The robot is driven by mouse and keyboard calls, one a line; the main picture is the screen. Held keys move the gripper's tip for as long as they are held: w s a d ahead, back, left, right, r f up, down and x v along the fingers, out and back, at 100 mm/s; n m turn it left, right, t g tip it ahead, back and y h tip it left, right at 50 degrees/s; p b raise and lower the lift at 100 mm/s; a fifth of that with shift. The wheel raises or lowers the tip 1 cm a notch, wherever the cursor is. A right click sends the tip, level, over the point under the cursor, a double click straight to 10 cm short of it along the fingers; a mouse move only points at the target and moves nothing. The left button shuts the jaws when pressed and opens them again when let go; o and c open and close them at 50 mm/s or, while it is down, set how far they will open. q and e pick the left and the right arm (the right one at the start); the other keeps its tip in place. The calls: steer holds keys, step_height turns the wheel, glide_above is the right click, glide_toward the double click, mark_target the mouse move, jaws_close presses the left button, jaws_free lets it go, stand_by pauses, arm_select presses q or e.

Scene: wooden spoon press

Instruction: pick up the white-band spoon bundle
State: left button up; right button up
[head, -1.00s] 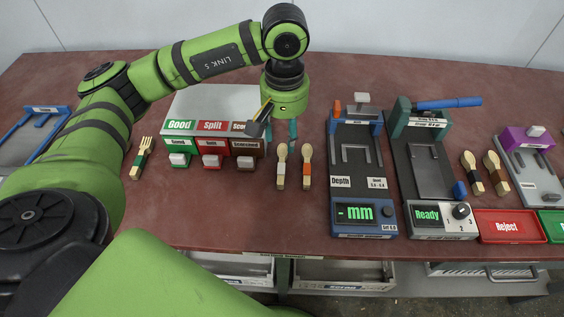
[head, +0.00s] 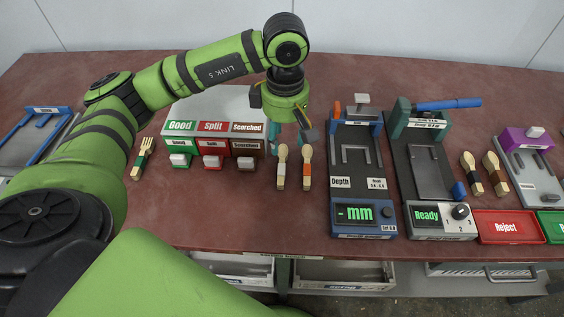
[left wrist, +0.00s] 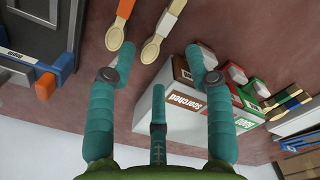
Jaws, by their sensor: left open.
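The white-band spoon bundle (head: 281,172) lies on the brown table, bowl end away from me, its pale wood wrapped by a white band. In the left wrist view the bundle (left wrist: 161,33) shows at the top middle, partly cut off by the frame edge. My left gripper (head: 290,130) hangs above the table just beyond the bundle's bowl end. Its teal fingers (left wrist: 160,62) are spread open and empty in the left wrist view, apart from the bundle. My right gripper is in no view.
An orange-band spoon bundle (head: 307,168) lies close to the right. The Good, Split and Scorched bins (head: 212,127) stand left, and the depth gauge (head: 356,180) right. A green-band fork bundle (head: 142,158) lies far left. The table's front left is clear.

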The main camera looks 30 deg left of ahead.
mark_target(280, 163)
arm_select(q)
steer(key=n, duration=0.4)
steer(key=f+n, duration=0.1)
steer(key=n, duration=0.6)
steer(key=shift+w+a+f+n, duration=0.15)
steer(key=shift+w+f+n, duration=0.1)
steer(key=shift+n, duration=0.15)
steer(key=n, duration=0.4)
steer(key=f+n, duration=0.1)
steer(key=n, duration=0.1)
steer(key=shift+a+n+p, duration=0.1)
steer(key=shift+n+p, duration=0.25)
steer(key=shift+n, duration=0.05)
steer(key=n, duration=0.5)
steer(key=shift+w+a+f+n, duration=0.1)
steer(key=shift+f+n, duration=0.2)
steer(key=shift+n, duration=0.1)
steer(key=shift+f, duration=0.5)
steer(key=f, duration=0.1)
steer(key=f+p, duration=0.1)
steer(key=f, duration=0.1)
steer(key=f+p, duration=0.1)
steer(key=f, duration=0.1)
steer(key=shift+s+a+f, duration=0.2)
steer(key=shift+a, duration=0.2)
steer(key=shift+f, duration=0.35)
steer(key=shift+c, duration=0.4)
